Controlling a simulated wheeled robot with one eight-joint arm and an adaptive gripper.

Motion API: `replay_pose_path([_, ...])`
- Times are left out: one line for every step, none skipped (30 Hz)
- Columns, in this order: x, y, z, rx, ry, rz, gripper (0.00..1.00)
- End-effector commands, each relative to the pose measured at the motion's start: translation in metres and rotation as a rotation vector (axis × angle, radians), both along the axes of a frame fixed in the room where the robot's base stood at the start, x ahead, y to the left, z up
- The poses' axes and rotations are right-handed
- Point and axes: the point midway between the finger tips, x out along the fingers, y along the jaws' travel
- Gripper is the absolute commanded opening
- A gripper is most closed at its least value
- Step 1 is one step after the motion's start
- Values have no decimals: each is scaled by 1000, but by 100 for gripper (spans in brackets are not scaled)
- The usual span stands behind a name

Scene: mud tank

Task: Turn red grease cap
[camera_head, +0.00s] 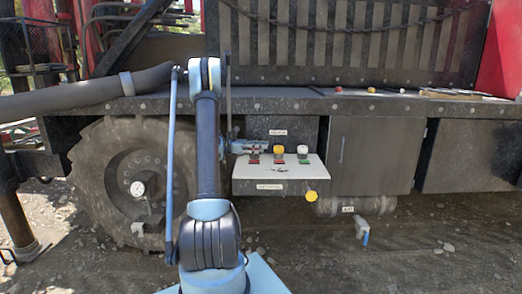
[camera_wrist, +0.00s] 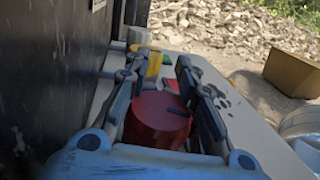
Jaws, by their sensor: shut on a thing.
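The red grease cap (camera_wrist: 158,120) is a smooth red cylinder in the wrist view, low in the middle. My gripper (camera_wrist: 160,78) has one finger on each side of it and is shut on it. In the head view my gripper (camera_head: 248,146) reaches from the left to the left end of a light shelf (camera_head: 280,170). The red cap is mostly hidden there behind the gripper. A yellow cap (camera_head: 278,149) and a white cap (camera_head: 302,149) stand on the shelf to the right, apart from the gripper.
A dark cabinet (camera_head: 370,155) stands right of the shelf under a long ledge (camera_head: 430,105). A yellow knob (camera_head: 311,196) hangs below the shelf. In the wrist view a brown box (camera_wrist: 292,72) lies on the gravel.

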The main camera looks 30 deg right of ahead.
Motion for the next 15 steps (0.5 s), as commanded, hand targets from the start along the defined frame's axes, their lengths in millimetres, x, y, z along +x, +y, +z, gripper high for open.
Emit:
replay_pose_path([2,1,0,0,0,-20,0])
replay_pose_path([1,1,0,0,0,-32,0])
replay_pose_path([1,2,0,0,0,-47,0])
replay_pose_path([0,2,0,0,0,-57,0])
replay_pose_path([0,2,0,0,0,-66,0])
replay_pose_path([0,2,0,0,0,-75,0])
replay_pose_path([0,3,0,0,0,-82,0])
replay_pose_path([-1,3,0,0,0,-88,0])
replay_pose_path([-1,3,0,0,0,-93,0])
replay_pose_path([-1,3,0,0,0,-96,0])
replay_pose_path([-1,3,0,0,0,-98,0])
replay_pose_path([-1,3,0,0,0,-100,0])
replay_pose_path([-1,3,0,0,0,-101,0])
replay_pose_path([-1,3,0,0,0,-102,0])
replay_pose_path([-1,3,0,0,0,-102,0])
